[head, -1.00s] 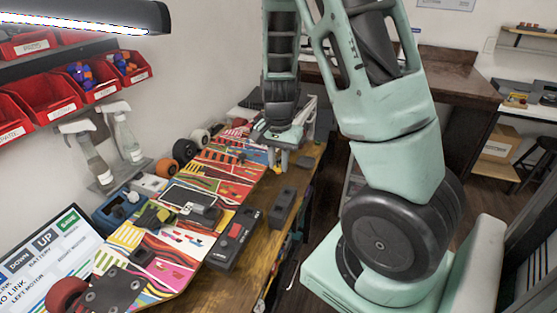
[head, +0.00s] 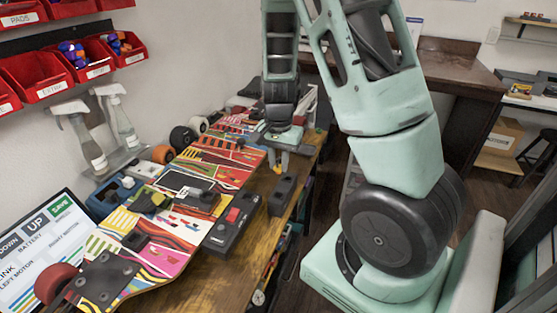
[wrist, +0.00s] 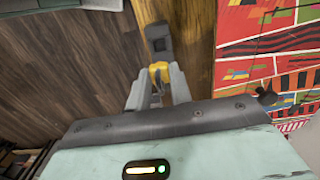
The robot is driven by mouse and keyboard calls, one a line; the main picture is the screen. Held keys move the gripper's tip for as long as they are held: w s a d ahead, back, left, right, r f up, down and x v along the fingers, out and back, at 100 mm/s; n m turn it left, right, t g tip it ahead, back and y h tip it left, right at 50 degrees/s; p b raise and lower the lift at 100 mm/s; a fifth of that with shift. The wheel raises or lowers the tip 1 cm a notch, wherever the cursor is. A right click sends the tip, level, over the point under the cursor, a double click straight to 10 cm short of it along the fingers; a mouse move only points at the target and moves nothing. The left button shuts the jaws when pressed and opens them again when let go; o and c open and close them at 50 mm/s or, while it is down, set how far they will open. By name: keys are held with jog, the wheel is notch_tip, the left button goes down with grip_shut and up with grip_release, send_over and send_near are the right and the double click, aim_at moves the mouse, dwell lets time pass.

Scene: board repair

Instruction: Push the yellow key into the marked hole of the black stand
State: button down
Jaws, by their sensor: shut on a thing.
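The yellow key (head: 279,168) is held between the two grey fingers of my gripper (head: 278,155), which points down over the right edge of the workbench. In the wrist view the yellow key (wrist: 158,72) shows between the fingertips (wrist: 159,82). The black stand (head: 283,194) is a small dark block near the bench's right edge, just in front of the key in the head view. The stand also shows in the wrist view (wrist: 158,34), just beyond the key. I cannot tell whether key and stand touch. The marked hole is not clear.
A colourful skateboard deck (head: 178,243) lies along the bench to the left. A black box with a red button (head: 234,222) stands beside it, near the stand. Spray bottles (head: 85,140) stand by the wall. The wooden bench edge drops to open floor on the right.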

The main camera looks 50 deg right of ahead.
jog(key=shift+f+b, duration=2.25)
jog(key=shift+f, duration=0.8)
jog(key=shift+f+b, duration=0.95)
jog(key=shift+f, duration=0.7)
dwell(1.2)
jog(key=c, duration=0.9)
grip_release()
jog(key=shift+r, duration=0.2)
jog(key=shift+r+p, duration=0.35)
jog(key=shift+p, duration=0.2)
jog(key=shift+r+p, duration=0.35)
jog(key=shift+r+p, duration=0.35)
jog(key=shift+p, duration=0.05)
